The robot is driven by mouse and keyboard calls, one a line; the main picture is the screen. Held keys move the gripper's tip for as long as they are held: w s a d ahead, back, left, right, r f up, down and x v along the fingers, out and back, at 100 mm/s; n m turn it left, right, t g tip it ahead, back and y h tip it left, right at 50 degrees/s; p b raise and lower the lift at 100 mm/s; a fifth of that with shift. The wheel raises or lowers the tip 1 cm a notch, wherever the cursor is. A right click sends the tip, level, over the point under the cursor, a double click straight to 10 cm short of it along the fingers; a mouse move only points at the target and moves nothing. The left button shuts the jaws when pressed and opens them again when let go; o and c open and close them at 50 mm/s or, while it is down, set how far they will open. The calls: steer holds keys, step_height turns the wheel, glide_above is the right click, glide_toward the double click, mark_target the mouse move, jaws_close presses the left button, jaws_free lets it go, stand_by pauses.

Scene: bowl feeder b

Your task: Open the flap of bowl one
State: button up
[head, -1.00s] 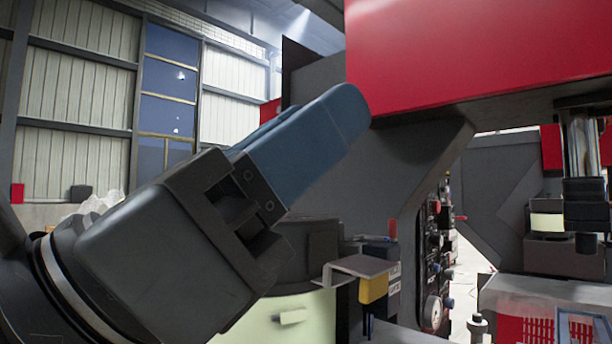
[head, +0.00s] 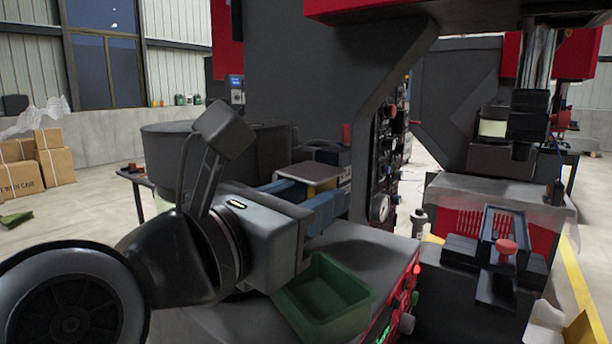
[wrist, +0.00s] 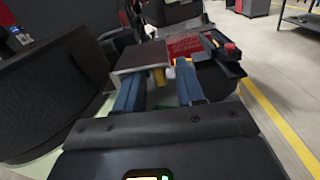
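A dark round bowl (head: 165,150) stands behind my gripper at the left; its wall fills the left of the wrist view (wrist: 55,95). Beside it is a flat grey-brown plate (head: 312,172) with a yellow block (head: 325,186) under it, probably the flap. The plate also shows in the wrist view (wrist: 140,57). My gripper (head: 308,203) has two blue fingers spread apart, with nothing seen clamped between them. In the wrist view, my gripper (wrist: 160,76) points at the plate, which overlaps the left fingertip. I cannot tell whether they touch.
A green bin (head: 322,300) sits on the machine top below my gripper. A dark panel with gauges and knobs (head: 385,165) stands to the right. A dark fixture with a red knob (head: 506,247) is farther right. Cardboard boxes (head: 40,165) stand at the far left.

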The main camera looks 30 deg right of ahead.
steer(key=shift+p+x, duration=0.45)
steer(key=shift+x, duration=2)
steer(key=shift+c, duration=0.4)
jaws_close()
